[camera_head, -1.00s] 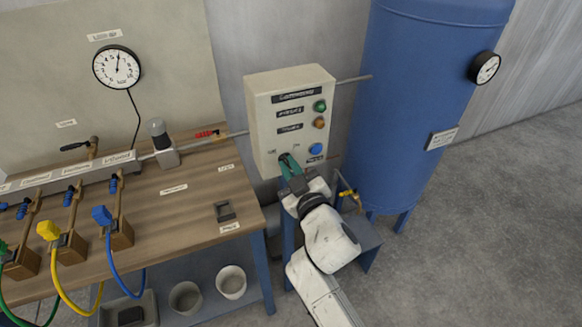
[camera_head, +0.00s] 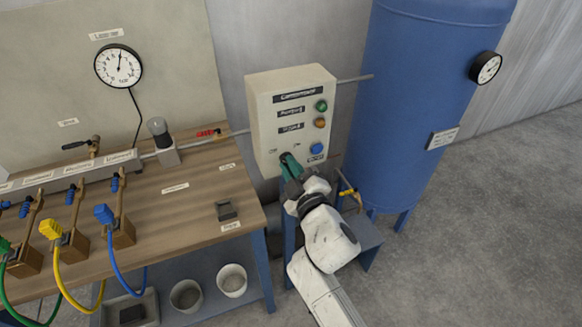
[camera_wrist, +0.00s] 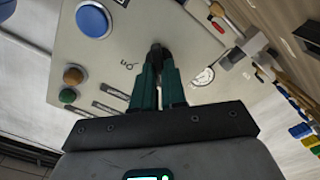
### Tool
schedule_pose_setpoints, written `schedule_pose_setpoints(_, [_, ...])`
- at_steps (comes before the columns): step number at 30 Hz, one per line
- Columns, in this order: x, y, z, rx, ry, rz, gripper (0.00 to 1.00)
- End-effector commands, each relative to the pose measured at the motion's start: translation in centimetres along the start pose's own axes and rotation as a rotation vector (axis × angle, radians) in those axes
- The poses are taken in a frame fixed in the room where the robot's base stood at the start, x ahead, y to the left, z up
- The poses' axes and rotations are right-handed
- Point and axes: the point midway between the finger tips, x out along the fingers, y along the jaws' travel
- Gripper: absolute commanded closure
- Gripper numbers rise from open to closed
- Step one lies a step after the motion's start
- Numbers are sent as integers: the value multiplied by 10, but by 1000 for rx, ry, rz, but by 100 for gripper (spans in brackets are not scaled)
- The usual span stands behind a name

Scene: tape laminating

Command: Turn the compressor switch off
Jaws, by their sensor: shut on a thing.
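The pale compressor control box (camera_head: 265,100) stands on the wall side, left of the blue tank. My gripper (camera_head: 289,164) is at the lower left of its front panel, its green fingers against the switch area. In the wrist view, my gripper (camera_wrist: 160,78) is shut on the dark compressor switch knob (camera_wrist: 158,50), which shows just beyond the fingertips. A label reading "On" is beside it. The fingers hide most of the switch, so its exact setting cannot be read.
A blue push button (camera_head: 316,148) is right of the switch, with orange (camera_head: 320,123) and green (camera_head: 321,106) lamps above. The blue tank (camera_head: 400,120) stands close to the right. The wooden workbench (camera_head: 160,215) with hoses lies left.

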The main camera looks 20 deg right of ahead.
Motion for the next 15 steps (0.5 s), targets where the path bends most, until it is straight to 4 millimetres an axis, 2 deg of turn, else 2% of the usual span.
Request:
schedule_pose_setpoints(4, [0, -1, 0, -3, -1, -2, 100])
schedule_pose_setpoints(5, [0, -1, 0, -3, -1, -2, 86])
schedule_pose_setpoints(6, [0, -1, 0, -3, -1, -2, 83])
schedule_pose_setpoints(12, [0, -1, 0, -1, 0, -1, 64])
schedule_pose_setpoints(15, [0, -1, 0, -1, 0, -1, 63])
